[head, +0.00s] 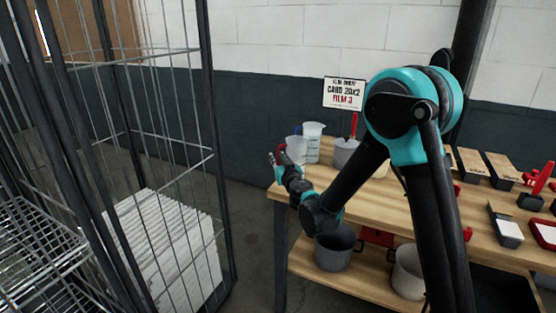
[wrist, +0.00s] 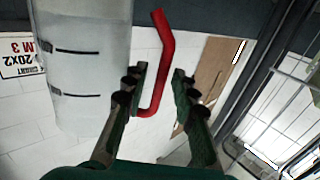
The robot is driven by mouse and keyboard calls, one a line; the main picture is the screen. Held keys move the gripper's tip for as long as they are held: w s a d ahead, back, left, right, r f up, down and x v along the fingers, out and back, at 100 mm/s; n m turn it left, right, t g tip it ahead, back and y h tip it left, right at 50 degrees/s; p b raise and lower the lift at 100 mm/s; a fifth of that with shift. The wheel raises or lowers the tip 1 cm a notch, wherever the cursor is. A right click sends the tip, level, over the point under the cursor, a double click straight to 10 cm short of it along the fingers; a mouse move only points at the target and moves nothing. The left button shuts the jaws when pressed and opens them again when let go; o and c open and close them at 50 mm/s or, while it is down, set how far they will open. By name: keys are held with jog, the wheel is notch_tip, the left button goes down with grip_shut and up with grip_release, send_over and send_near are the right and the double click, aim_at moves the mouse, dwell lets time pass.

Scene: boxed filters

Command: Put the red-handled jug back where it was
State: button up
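The red-handled jug (wrist: 85,70) is a clear, cloudy vessel with dark level marks; it fills the upper left of the wrist view. Its red handle (wrist: 162,60) runs down between the two fingers of my gripper (wrist: 159,72). The fingers are apart, with a visible gap between the handle and the right finger. In the head view my gripper (head: 281,165) is at the left end of the wooden table, beside the clear jug (head: 296,149). I cannot tell whether the jug's base touches the table.
Another clear jug (head: 313,141) and a grey pot (head: 345,152) stand close behind on the table (head: 388,190). A grey bucket (head: 335,249) is on the lower shelf. A wire cage (head: 211,130) with white panels (head: 165,250) is at left.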

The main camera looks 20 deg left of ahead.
jog(key=v, duration=1.2)
